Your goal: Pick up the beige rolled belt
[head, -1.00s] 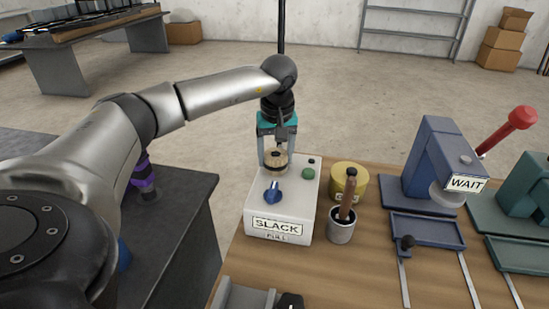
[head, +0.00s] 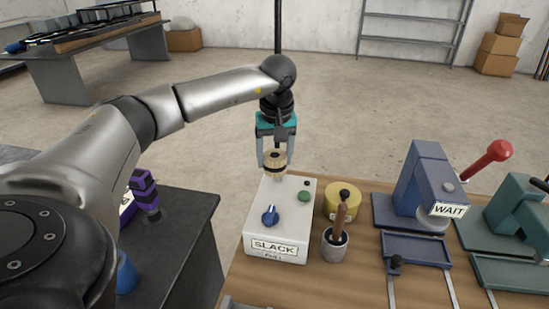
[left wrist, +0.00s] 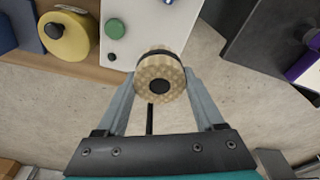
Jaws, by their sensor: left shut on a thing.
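The beige rolled belt (head: 274,160) is a short round roll with a dark band and a dark centre. My left gripper (head: 274,152) is shut on it, one finger on each side, at the back end of the white box marked SLACK (head: 270,251). The roll looks raised above the box top. In the left wrist view the belt (left wrist: 150,72) sits between the two fingertips of the left gripper (left wrist: 160,85), and it overlaps the edge of the white box (left wrist: 118,60). My right gripper is not in view.
The white box carries a blue knob (head: 270,215) and a green button (head: 304,196). A yellow round container (head: 335,205) and a grey cup with a wooden-handled tool (head: 334,247) stand right of it. A blue press marked WAIT (head: 424,180) stands further right. A dark bench (head: 185,235) is at left.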

